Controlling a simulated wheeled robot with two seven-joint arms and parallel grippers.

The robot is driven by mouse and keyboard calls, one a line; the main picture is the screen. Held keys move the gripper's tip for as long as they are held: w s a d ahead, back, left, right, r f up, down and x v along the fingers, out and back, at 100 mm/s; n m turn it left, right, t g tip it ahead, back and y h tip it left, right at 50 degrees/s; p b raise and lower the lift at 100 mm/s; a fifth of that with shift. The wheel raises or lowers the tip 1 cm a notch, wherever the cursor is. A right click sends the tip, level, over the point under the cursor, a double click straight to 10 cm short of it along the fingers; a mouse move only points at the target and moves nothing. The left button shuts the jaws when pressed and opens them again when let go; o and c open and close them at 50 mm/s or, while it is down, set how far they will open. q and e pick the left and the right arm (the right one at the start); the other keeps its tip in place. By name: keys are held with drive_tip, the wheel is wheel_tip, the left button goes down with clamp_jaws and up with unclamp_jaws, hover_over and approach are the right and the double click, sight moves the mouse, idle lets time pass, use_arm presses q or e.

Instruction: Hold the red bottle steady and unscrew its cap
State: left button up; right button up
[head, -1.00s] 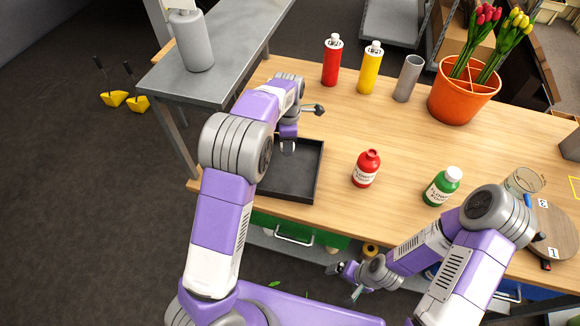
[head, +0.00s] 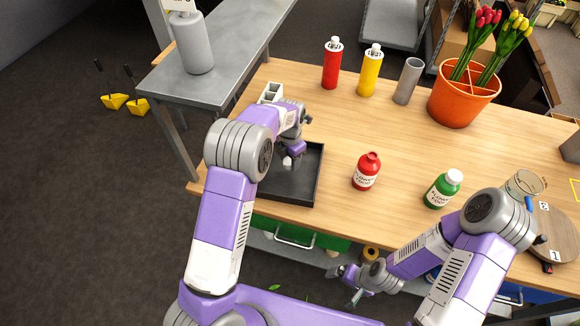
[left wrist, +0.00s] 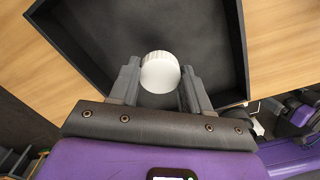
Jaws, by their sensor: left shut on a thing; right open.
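The red bottle (head: 366,173) stands upright on the wooden table, right of the black tray, with its red neck bare and no cap on it. My left gripper (head: 289,163) is over the tray, apart from the bottle. It is shut on a white cap (left wrist: 160,72), which sits between its two fingers in the left wrist view. The tray (head: 312,185) lies below the cap; I cannot tell whether they touch. My right gripper (head: 346,283) is open and empty, low in front of the table edge, away from the bottle.
A green bottle (head: 441,190) with a white cap stands right of the red bottle. Tall red (head: 332,65) and yellow (head: 370,72) bottles, a grey cylinder (head: 408,80) and an orange tulip pot (head: 461,95) stand at the back. The middle of the table is clear.

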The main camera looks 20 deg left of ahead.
sight(290, 161)
use_arm(q)
drive_tip(key=shift+f+b, duration=0.3)
drive_tip(key=shift+f, duration=1.55)
drive_tip(key=shift+f, duration=0.15)
drive_tip(key=o, duration=1.2)
wheel_tip(290, 161, up, 12)
drive_tip(key=shift+r+p, duration=0.2)
drive_tip(key=shift+p, duration=1)
